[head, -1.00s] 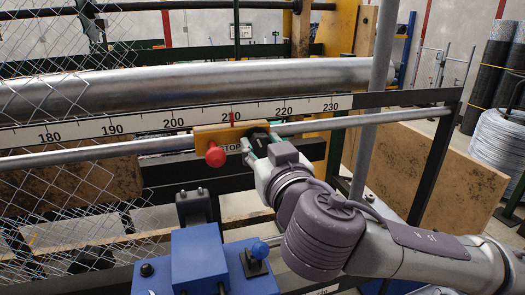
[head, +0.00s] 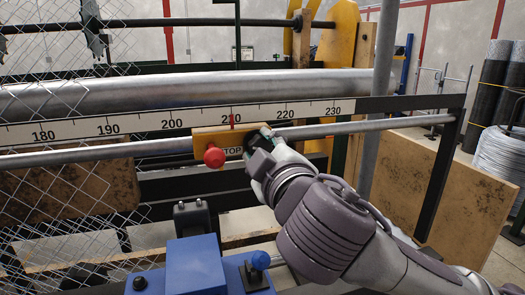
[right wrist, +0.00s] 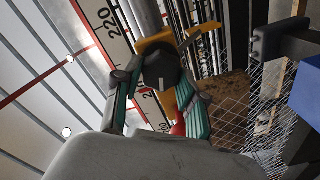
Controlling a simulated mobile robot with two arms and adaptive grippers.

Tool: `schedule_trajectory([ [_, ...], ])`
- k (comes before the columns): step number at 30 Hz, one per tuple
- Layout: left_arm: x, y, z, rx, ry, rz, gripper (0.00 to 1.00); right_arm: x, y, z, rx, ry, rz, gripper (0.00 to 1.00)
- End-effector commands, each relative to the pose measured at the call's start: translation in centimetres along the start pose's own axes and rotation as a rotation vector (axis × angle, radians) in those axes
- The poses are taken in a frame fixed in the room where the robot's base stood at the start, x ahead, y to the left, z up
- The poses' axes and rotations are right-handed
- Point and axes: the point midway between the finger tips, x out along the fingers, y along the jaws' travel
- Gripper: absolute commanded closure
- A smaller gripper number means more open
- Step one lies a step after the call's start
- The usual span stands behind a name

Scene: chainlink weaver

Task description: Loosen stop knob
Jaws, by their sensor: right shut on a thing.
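The yellow stop block (head: 207,139), labelled STOP, sits on the thin grey rail below the scale. Its red pointer (head: 232,121) stands at about 210. A red ball knob (head: 214,156) sticks out at the block's left part. My right gripper (head: 258,142) is at the block's right end, shut on the black stop knob (right wrist: 161,70). In the right wrist view the knob sits between the two green-padded fingers, with the yellow block behind it. The head view mostly hides the knob behind the fingers. My left gripper is not in view.
The white scale (head: 110,128) and a thick metal roller (head: 220,88) run behind and above the block. Chain-link mesh (head: 40,225) hangs at left. A grey upright post (head: 384,80) is at right.

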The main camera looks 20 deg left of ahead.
Motion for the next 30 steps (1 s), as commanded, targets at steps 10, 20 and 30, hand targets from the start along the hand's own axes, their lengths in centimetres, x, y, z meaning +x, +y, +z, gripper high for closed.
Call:
schedule_trajectory([
  [10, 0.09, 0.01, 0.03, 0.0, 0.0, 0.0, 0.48, 0.01, -0.15, 0.06, -0.331, -0.001, -0.001, 0.94],
  [20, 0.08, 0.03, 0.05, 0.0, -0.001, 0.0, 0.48, 0.0, -0.26, 0.12, -0.645, -0.001, -0.001, 0.94],
  [30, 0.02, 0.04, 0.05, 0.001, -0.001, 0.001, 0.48, 0.0, -0.38, 0.2, -0.969, 0.0, -0.001, 0.94],
])
